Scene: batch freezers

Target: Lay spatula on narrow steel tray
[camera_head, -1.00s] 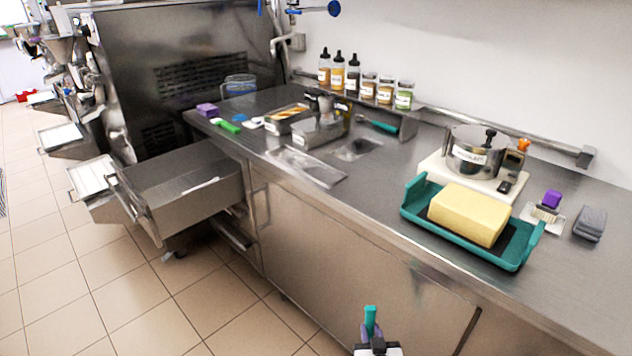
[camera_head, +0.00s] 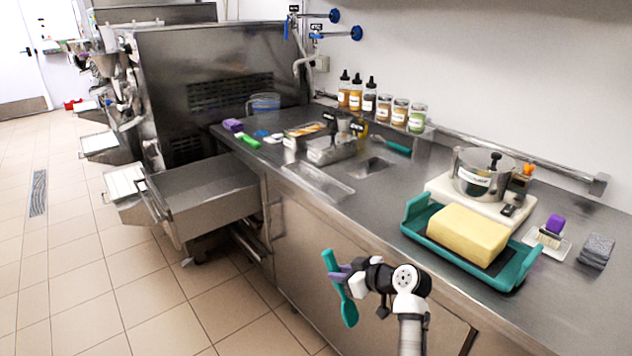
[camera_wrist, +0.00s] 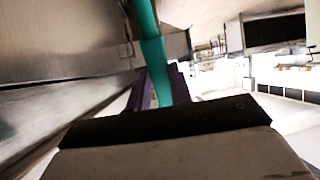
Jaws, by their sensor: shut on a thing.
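The teal spatula (camera_head: 348,308) hangs upright in front of the counter cabinets in the head view. My gripper (camera_head: 341,274) is shut on its middle, in the air, lower than the counter top. In the wrist view part of the spatula (camera_wrist: 153,55) runs up from between the purple fingertips (camera_wrist: 160,88); its ends are out of sight.
Steel pans (camera_head: 333,152) stand behind the tray. A teal carrier (camera_head: 455,258) with a yellow block (camera_head: 468,232) sits at the right. An open steel drawer (camera_head: 213,188) juts out left.

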